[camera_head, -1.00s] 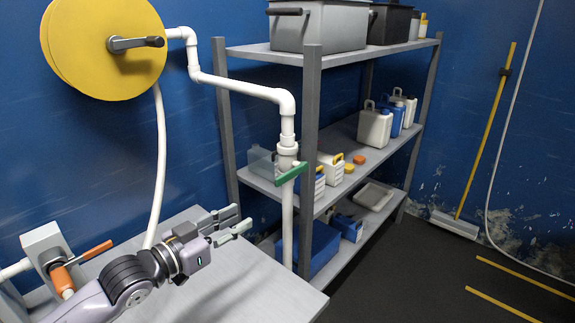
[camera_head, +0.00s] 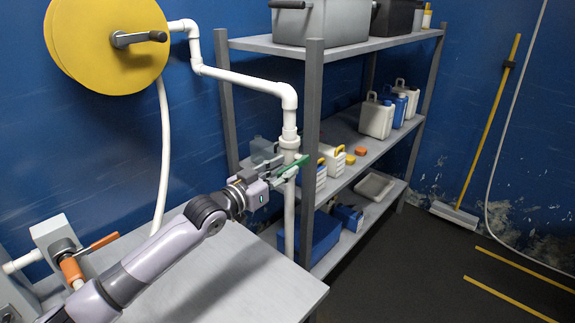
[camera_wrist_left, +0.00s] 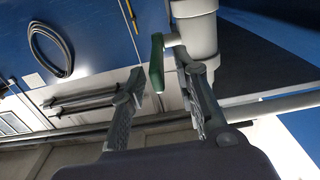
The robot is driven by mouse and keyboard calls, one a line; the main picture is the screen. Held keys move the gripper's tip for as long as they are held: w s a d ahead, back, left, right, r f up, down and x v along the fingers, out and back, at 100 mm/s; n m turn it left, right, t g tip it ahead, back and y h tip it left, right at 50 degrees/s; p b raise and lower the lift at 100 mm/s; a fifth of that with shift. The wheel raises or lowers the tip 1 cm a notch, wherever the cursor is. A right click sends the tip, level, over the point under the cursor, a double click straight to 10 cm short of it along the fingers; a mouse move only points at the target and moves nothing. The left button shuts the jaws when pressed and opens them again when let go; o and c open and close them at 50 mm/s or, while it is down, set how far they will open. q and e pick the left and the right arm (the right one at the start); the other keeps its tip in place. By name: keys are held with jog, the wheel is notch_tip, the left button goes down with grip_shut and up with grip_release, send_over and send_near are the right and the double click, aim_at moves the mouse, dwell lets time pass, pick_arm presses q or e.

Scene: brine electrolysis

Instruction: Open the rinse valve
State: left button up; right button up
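A valve with a green lever handle (camera_head: 292,168) sits on the white vertical pipe (camera_head: 289,135) beside the shelf. The handle sticks out to one side of the valve. My left gripper (camera_head: 279,167) is at the handle, its fingers pointing toward it. In the left wrist view the green handle (camera_wrist_left: 157,62) lies between the two spread fingertips of my left gripper (camera_wrist_left: 160,72), with a visible gap on the left finger's side. Contact with the right-hand finger cannot be told. The white valve body (camera_wrist_left: 196,35) is just beyond. My right gripper is out of view.
A second valve with an orange handle (camera_head: 98,244) stands at the left. A grey table (camera_head: 215,275) lies under my arm. A shelf post (camera_head: 312,120) stands close to the green handle's right. A yellow hose reel (camera_head: 108,45) hangs on the wall.

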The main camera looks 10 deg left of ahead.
pick_arm(q)
jog(key=shift+x, duration=0.95)
jog(key=shift+c, duration=0.5)
grip_shut()
